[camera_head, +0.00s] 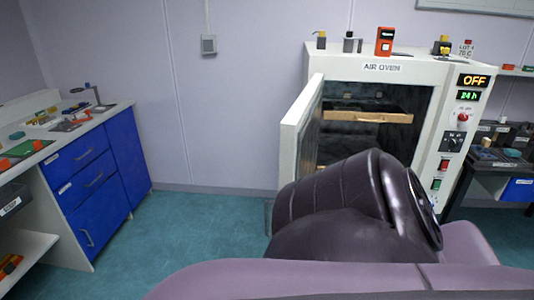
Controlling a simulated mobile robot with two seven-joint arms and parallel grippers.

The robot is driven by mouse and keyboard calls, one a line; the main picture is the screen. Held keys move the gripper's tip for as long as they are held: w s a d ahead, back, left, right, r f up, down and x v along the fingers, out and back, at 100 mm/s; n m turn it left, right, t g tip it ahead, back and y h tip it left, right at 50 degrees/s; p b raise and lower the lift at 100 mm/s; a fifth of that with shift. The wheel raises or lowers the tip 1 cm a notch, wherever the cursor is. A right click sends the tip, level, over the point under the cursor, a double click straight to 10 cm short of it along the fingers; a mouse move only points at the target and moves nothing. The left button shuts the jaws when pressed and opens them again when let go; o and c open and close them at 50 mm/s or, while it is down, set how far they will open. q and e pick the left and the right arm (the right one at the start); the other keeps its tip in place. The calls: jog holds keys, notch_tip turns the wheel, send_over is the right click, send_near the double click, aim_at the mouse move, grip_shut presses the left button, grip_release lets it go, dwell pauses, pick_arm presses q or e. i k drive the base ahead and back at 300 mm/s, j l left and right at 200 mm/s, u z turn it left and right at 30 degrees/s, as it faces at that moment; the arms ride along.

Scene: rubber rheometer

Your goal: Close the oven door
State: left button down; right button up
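The air oven (391,62) is a white cabinet right of centre, with "AIR OVEN" on its top edge and an "OFF" display on its right panel. Its door (295,130) stands open, swung outward at the left side of the opening. Inside, a tan shelf or tray (367,116) is visible. A dark arm link of mine covers the lower part of the opening and part of the door's lower edge. Neither gripper can be seen, and the door's handle is not clearly visible.
A bench with blue drawers (87,175) stands at the left. Several small items, including a red device (384,41), sit on top of the oven. A dark table (484,170) is at the right. Green floor (200,222) is free between bench and oven.

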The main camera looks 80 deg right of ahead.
aim_at(299, 128)
jog(key=i+z, duration=0.2)
jog(key=z, duration=0.2)
jog(key=i+z, duration=0.2)
jog(key=z, duration=0.25)
jog(key=i+j+z, duration=0.15)
jog(key=z, duration=0.25)
jog(key=i+z, duration=0.15)
jog(key=z, duration=0.3)
jog(key=i+j+z, duration=0.1)
jog(key=z, duration=0.35)
jog(key=i+j+z, duration=0.1)
jog(key=z, duration=0.3)
jog(key=i+j+z, duration=0.15)
jog(key=z, duration=0.2)
jog(key=i+j+z, duration=0.15)
jog(key=z, duration=0.25)
jog(key=i+j+z, duration=0.1)
jog(key=j+z, duration=0.25)
jog(key=l, duration=0.1)
